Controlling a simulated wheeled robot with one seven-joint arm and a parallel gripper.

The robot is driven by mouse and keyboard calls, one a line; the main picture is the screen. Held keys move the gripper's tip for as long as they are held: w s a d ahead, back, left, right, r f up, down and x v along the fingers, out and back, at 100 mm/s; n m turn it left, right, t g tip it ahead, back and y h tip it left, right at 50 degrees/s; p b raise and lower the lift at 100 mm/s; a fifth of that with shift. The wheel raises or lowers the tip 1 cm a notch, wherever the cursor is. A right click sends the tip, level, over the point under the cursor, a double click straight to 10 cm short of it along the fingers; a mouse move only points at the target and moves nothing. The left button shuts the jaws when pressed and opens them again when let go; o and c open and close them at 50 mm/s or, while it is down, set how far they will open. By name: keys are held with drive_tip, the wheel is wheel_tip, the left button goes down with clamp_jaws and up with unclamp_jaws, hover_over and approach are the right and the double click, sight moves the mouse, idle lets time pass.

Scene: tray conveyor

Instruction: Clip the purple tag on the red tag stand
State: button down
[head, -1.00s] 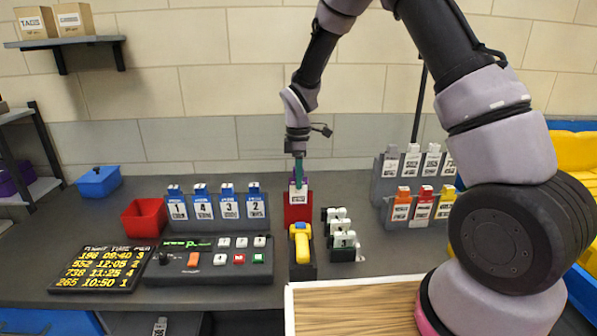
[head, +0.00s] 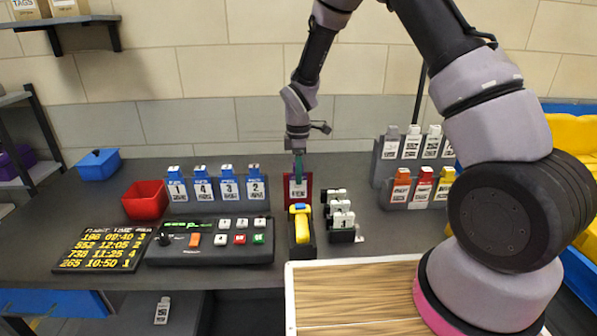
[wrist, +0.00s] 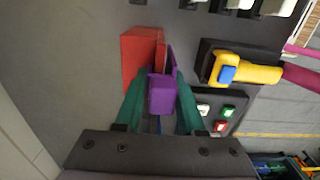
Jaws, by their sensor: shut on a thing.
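The red tag stand (head: 288,197) stands upright on the counter near the wall. The purple tag (wrist: 161,96) is between the teal fingers of my gripper (wrist: 160,84) in the wrist view, right beside the red stand (wrist: 137,60). In the head view the tag's white label (head: 298,190) shows in front of the red face. My gripper (head: 298,168) is shut on the tag and points down from above. Whether the tag's clip sits over the stand's edge cannot be told, because the fingers cover its upper part.
A yellow scanner (head: 300,226) stands just in front of the red stand. A rack of white tags (head: 340,207) is to its right, blue tags (head: 227,187) and a red bin (head: 144,199) to its left. The control panel (head: 210,252) lies front left.

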drive_tip(key=shift+c, duration=2.2)
unclamp_jaws()
drive_tip(key=shift+r, duration=0.1)
wheel_tip(320, 180, up, 10)
drive_tip(key=shift+r, duration=0.15)
drive_tip(key=s+d+r+m+t, duration=0.1)
drive_tip(key=s+d+r+m, duration=0.1)
drive_tip(key=d+r+m, duration=0.3)
drive_tip(key=s+d+r+m+t+y, duration=0.1)
drive_tip(key=s+d+r+m, duration=0.15)
drive_tip(key=r, duration=0.45)
drive_tip(key=s+d+r+m+t, duration=0.1)
drive_tip(key=s+d+r+m, duration=0.1)
drive_tip(key=s+d+r, duration=0.3)
drive_tip(key=s+d+r+m+t, duration=0.2)
drive_tip(key=s+d+r+m, duration=0.1)
drive_tip(key=s+m, duration=0.3)
drive_tip(key=s+d+r+m+t+y, duration=0.1)
drive_tip(key=s+d+r+m, duration=0.3)
drive_tip(key=s, duration=0.4)
drive_tip(key=r+m+t, duration=0.1)
drive_tip(key=m, duration=0.1)
drive_tip(key=shift+s+d+r+m, duration=0.15)
drive_tip(key=shift+d+r+m, duration=0.15)
drive_tip(key=shift+r+m, duration=0.1)
